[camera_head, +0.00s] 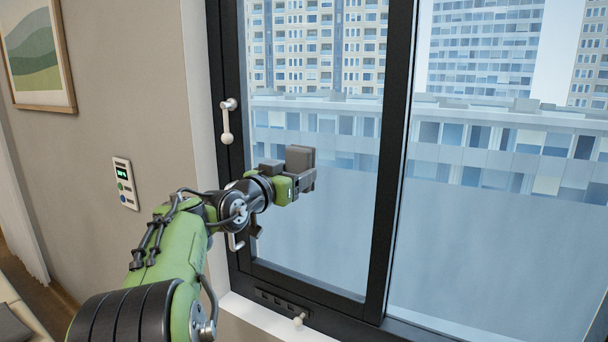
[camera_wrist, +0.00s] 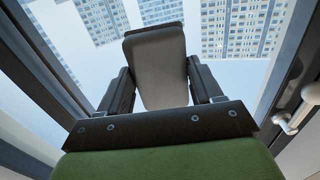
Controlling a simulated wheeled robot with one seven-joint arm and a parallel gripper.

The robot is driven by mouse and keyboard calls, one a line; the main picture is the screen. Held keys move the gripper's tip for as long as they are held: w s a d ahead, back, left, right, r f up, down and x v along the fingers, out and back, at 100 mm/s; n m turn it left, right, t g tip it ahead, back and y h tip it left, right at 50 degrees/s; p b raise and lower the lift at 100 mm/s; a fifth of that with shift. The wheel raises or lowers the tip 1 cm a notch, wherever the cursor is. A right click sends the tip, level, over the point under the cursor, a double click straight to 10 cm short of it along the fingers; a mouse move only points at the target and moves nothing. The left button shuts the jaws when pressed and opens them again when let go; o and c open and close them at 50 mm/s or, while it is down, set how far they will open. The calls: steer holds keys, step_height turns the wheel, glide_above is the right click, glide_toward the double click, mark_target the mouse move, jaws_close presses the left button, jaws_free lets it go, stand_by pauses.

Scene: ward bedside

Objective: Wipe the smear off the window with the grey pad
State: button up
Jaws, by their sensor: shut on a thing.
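My gripper (camera_head: 308,178) is at the left window pane (camera_head: 345,215), at the end of my outstretched arm. It is shut on the grey pad (camera_head: 299,158). In the wrist view the grey pad (camera_wrist: 160,72) sits between the two dark fingers, its broad face towards the camera and the pane (camera_wrist: 225,72) behind it. I cannot tell whether the pad touches the glass. No smear can be made out clearly on the pane; my gripper and the pad cover part of it.
A dark frame surrounds the panes, with a thick upright bar (camera_head: 392,150) right of my gripper. A white window handle (camera_head: 226,122) sticks out from the left frame; it also shows in the wrist view (camera_wrist: 290,122). A wall panel (camera_head: 125,183) and picture (camera_head: 38,55) are further left.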

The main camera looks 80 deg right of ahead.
steer(key=w+d+p, duration=0.2)
steer(key=w+d, duration=0.1)
steer(key=w, duration=0.3)
steer(key=shift+w+p, duration=0.35)
steer(key=b+v, duration=0.2)
steer(key=v, duration=0.4)
steer(key=shift+b, duration=0.3)
steer(key=shift+w+a, duration=0.1)
steer(key=b+v, duration=0.1)
steer(key=v, duration=0.1)
steer(key=shift+w+a, duration=0.1)
steer(key=shift+a, duration=0.25)
stand_by(0.4)
